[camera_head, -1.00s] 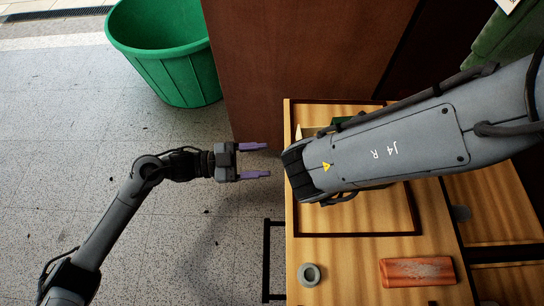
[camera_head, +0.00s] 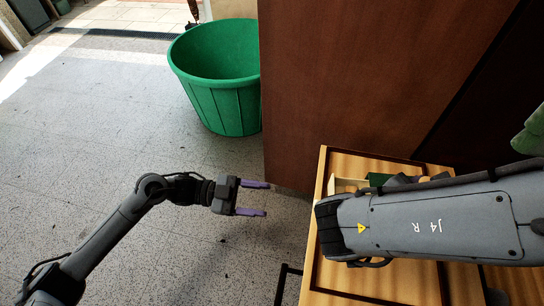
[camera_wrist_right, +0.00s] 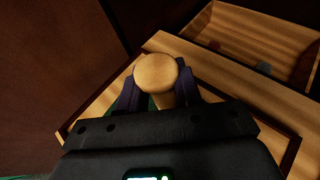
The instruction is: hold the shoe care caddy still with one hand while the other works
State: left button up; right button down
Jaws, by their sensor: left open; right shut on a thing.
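The shoe care caddy is mostly hidden under my right arm in the head view. A pale piece (camera_head: 349,184) and a green piece (camera_head: 378,179) show there on the wooden top, and seem to belong to it. In the right wrist view my right gripper (camera_wrist_right: 158,92) is shut on a round-ended wooden bar (camera_wrist_right: 155,72), which looks like the caddy's handle. My left gripper (camera_head: 266,199) is open and empty, with purple fingers pointing right. It hangs over the floor, left of the wooden top and apart from it.
The wooden top (camera_head: 342,283) has a dark inlaid border. A tall red-brown panel (camera_head: 350,75) stands behind it, and a green bin (camera_head: 228,105) stands on the floor to its left. An open wooden drawer or tray (camera_wrist_right: 262,35) shows in the right wrist view. The floor at left is clear.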

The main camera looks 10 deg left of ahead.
jog(key=c, duration=0.7)
grip_release()
